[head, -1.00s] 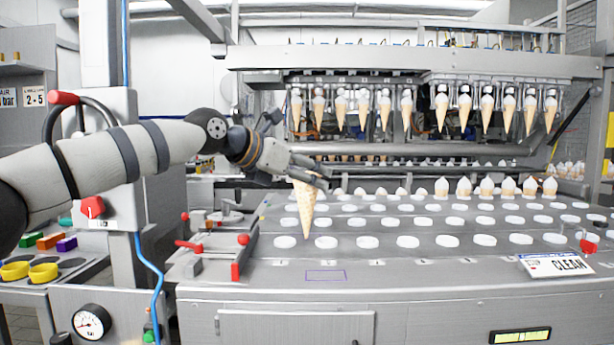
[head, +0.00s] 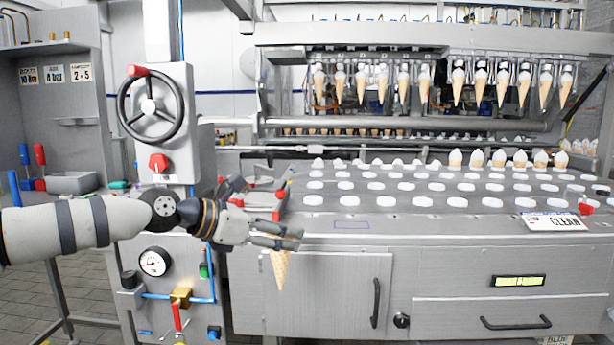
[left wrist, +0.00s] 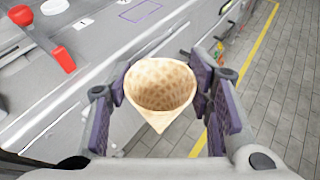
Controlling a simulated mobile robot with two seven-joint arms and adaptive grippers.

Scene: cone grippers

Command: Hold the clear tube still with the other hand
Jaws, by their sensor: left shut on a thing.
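A waffle cone (head: 281,271) hangs tip down from my left gripper (head: 288,238) in the head view, in front of the machine's cabinet door. In the left wrist view the cone (left wrist: 160,88) shows its open mouth, empty, with a purple-padded finger on each side. My left gripper is shut on the cone. I cannot make out a clear tube in either view. My right gripper is not in view.
The machine's deck (head: 340,226) holds rows of white round pockets, several with filled cones. More cones (head: 403,85) hang in a row behind. A handwheel (head: 151,105) and a pressure gauge (head: 154,261) stand at left. The tiled floor (left wrist: 265,90) is open.

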